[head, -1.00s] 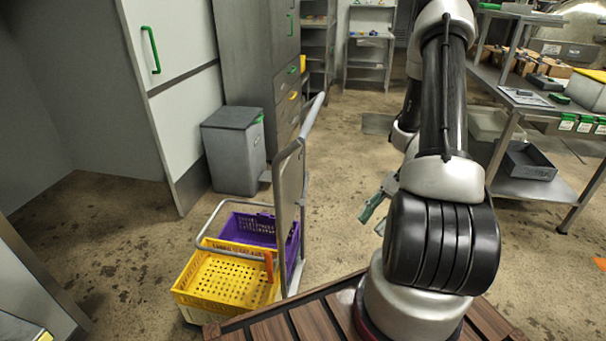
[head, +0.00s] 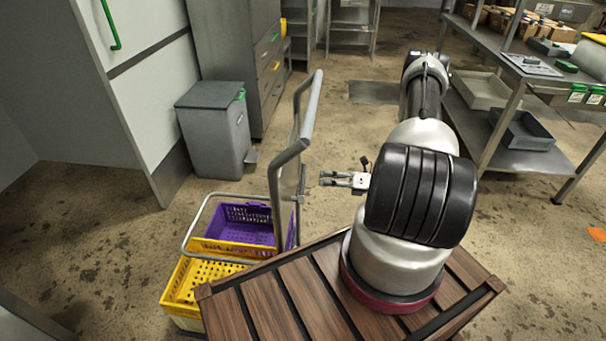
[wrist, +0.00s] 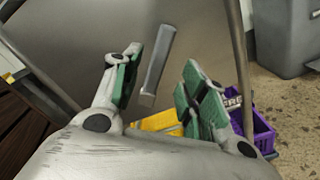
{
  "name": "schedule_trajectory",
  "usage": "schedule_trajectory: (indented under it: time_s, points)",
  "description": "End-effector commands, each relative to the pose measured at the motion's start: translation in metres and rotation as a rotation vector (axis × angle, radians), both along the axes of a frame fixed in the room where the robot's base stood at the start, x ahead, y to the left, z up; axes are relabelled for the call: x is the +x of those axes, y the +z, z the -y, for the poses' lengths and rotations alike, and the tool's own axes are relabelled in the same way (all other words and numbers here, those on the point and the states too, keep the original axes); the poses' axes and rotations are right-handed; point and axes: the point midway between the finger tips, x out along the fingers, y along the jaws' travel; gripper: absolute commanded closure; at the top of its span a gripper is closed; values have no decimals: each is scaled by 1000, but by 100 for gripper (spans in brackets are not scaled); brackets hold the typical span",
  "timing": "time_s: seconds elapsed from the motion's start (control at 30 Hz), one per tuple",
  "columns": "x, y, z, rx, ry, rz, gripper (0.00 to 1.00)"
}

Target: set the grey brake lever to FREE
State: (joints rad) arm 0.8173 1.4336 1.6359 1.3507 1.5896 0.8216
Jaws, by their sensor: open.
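The grey brake lever (wrist: 158,60) shows in the wrist view as a slim, slightly tilted bar against the trolley's flat grey panel (wrist: 85,35). My gripper (wrist: 163,75), with green finger pads, is open, one finger on either side of the lever in the picture. I cannot tell whether the lever lies between the pads or beyond them; neither finger visibly touches it. In the head view my gripper (head: 324,179) points left at the trolley (head: 289,155), close to its upright panel. The lever is not clear there, and no FREE marking is readable.
A purple crate (head: 240,222) and a yellow crate (head: 185,285) sit low on the trolley. A grey bin (head: 213,140) stands behind it. A steel shelf table (head: 515,155) is at the right. Open floor lies beyond my arm.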

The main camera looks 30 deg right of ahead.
Motion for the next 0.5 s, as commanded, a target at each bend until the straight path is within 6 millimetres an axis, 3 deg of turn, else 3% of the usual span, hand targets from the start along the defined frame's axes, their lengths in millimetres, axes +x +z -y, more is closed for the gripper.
schedule_trajectory:
  time_s: [0.5]
  points:
    - [39,0,-60,1,6,-7,57]
